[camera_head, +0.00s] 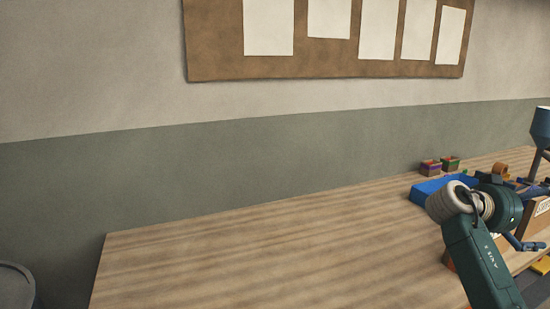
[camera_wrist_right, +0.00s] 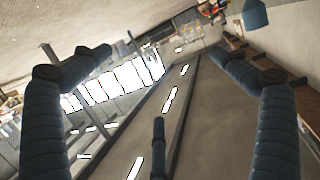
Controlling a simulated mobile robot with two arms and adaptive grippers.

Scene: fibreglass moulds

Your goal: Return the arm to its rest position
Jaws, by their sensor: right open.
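My right arm (camera_head: 480,262) comes in at the lower right of the head view, bent over the right end of the workbench. Its dark green links and a pale ribbed sleeve show there. My right gripper (camera_wrist_right: 160,58) shows in the right wrist view with its two dark ribbed fingers wide apart. Nothing is between the fingers. My left gripper is not in view.
The wooden workbench (camera_head: 260,260) is bare across its left and middle. A blue tray (camera_head: 428,190), small coloured boxes (camera_head: 451,163) and a blue-grey funnel-shaped thing (camera_head: 541,127) stand at the right. A pinboard (camera_head: 225,45) with papers hangs behind. A dark round bin (camera_head: 14,287) is lower left.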

